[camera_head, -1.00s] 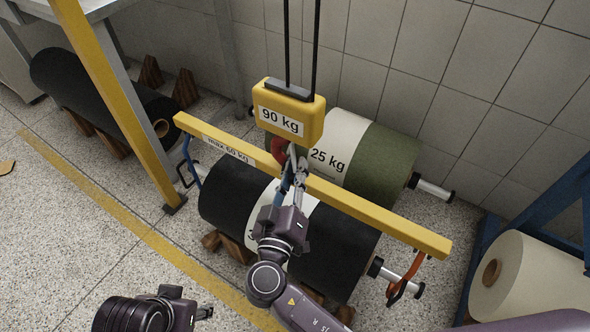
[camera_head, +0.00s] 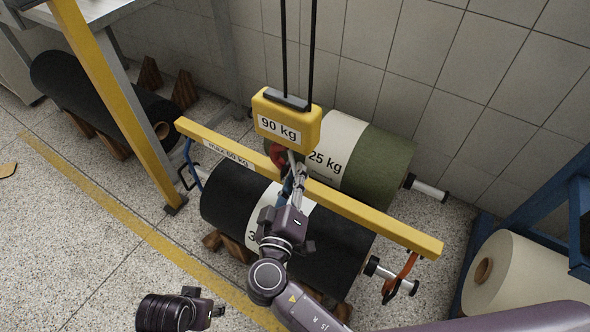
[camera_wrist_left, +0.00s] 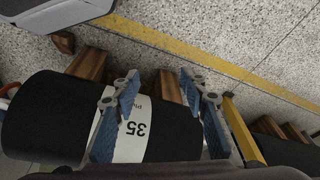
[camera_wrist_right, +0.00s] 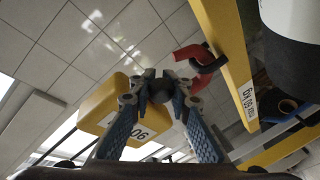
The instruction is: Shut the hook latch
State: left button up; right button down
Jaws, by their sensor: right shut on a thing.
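A red hook (camera_head: 278,155) under the yellow 90 kg block (camera_head: 290,118) meets the yellow lifting beam (camera_head: 350,205). The hook also shows in the right wrist view (camera_wrist_right: 198,57), against a dark loop on the beam. My right gripper (camera_head: 297,168) is up at the hook. In the right wrist view its fingertips (camera_wrist_right: 160,88) close around a small dark part, seemingly the latch; the fingers hide most of it. My left gripper (camera_head: 215,311) is low at the front left, away from the hook. In the left wrist view its fingers (camera_wrist_left: 160,95) are apart and empty.
A black and white 35 kg roll (camera_head: 335,245) lies under the beam on wooden wedges, with a green and white 25 kg roll (camera_head: 380,165) behind. An orange hook (camera_head: 402,275) hangs at the beam's right end.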

jog(key=shift+s+r+n+g+p, duration=0.1)
jog(key=shift+r+n+g+p, duration=0.25)
jog(key=shift+n+p, duration=0.55)
jog(key=p, duration=0.1)
jog(key=n+p, duration=0.1)
jog(key=shift+s+d+r+p, duration=0.1)
jog(key=shift+r+p, duration=0.15)
jog(key=shift+p, duration=0.05)
pick_arm(q)
jog(key=s+f, duration=0.3)
jog(key=f, duration=0.4)
jog(key=s+f+g, duration=0.1)
jog(key=s+f, duration=0.2)
jog(key=f, duration=0.5)
jog(key=shift+a+f, duration=0.15)
jog(key=shift+a, duration=0.2)
pick_arm(e)
jog(key=c, duration=1.8)
grip_release()
jog(key=shift+c, duration=0.2)
pick_arm(q)
jog(key=shift+w, duration=0.1)
